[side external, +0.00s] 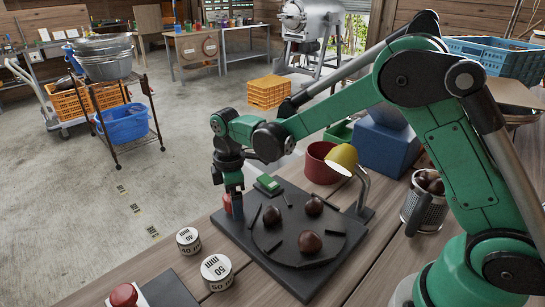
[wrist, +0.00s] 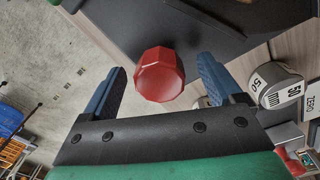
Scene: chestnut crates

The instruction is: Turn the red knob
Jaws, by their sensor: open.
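The red knob (wrist: 160,75) is faceted and sits by the edge of a dark board (wrist: 200,25). In the wrist view it lies between my gripper's two blue fingers (wrist: 163,68), with a gap on either side. In the side view the knob (side external: 226,203) is at the left corner of the dark board (side external: 275,262), partly hidden by a finger. My gripper (side external: 232,207) is open, pointing down at the knob; I cannot tell whether the fingers touch it.
Several brown balls (side external: 309,243) and dark bars lie on the board. Two white cylinders marked 40 (side external: 188,241) and 50 (side external: 216,272) stand to its left. A red-topped button (side external: 123,295) is at the front.

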